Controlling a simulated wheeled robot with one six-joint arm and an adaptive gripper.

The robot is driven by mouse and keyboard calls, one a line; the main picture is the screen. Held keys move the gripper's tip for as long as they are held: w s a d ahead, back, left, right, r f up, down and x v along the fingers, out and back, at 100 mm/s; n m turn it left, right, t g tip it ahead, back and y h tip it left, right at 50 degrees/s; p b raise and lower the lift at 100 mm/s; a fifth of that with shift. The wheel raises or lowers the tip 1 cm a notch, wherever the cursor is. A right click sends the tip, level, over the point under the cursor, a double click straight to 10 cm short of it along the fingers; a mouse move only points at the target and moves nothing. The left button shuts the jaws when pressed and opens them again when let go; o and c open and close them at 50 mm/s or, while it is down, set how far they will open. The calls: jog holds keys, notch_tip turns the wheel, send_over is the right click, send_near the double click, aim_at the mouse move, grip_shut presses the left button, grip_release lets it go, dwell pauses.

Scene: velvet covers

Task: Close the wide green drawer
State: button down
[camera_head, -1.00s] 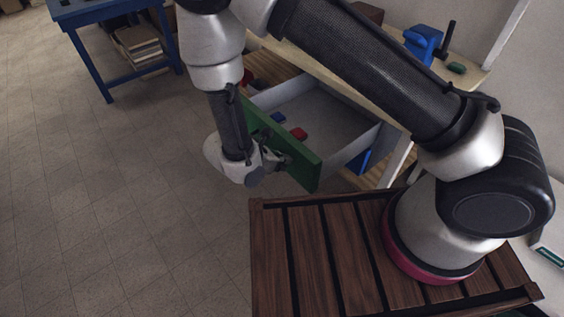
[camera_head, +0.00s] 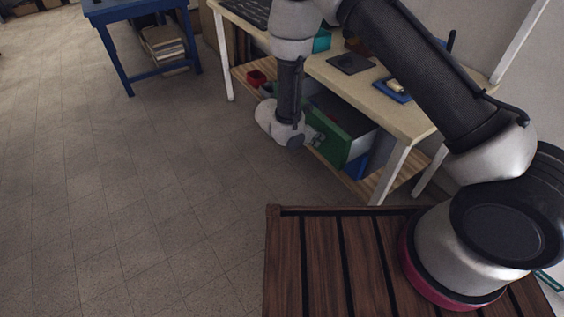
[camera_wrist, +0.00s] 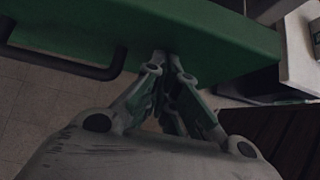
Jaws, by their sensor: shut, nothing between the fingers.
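The wide green drawer (camera_head: 338,140) is under the pale workbench, with its green front facing the floor side. In the head view only a short part of its grey side shows behind the front, and the tabletop hides the rest. In the wrist view the green front (camera_wrist: 215,35) spans the top, with a dark bar handle (camera_wrist: 75,62) at the left. My gripper (camera_head: 312,138) is shut and empty at the green front. In the wrist view its fingertips (camera_wrist: 168,62) meet at the front's lower edge, right of the handle; they appear to touch it.
The pale workbench (camera_head: 375,100) stands above the drawer, with a white leg (camera_head: 392,172) at its near right. A blue bin (camera_head: 355,166) sits beside the drawer on the wooden lower shelf. A blue table (camera_head: 120,45) stands at the far left. The floor (camera_head: 130,200) at left is clear.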

jog(key=w+d, duration=0.2)
jog(key=d, duration=0.1)
jog(key=w+d, duration=0.2)
jog(key=d, duration=0.1)
jog(key=w+d, duration=0.2)
jog(key=d, duration=0.2)
jog(key=shift+w, duration=0.35)
jog(key=shift+w+d, duration=0.35)
jog(key=shift+d, duration=0.1)
jog(key=shift+r, duration=0.1)
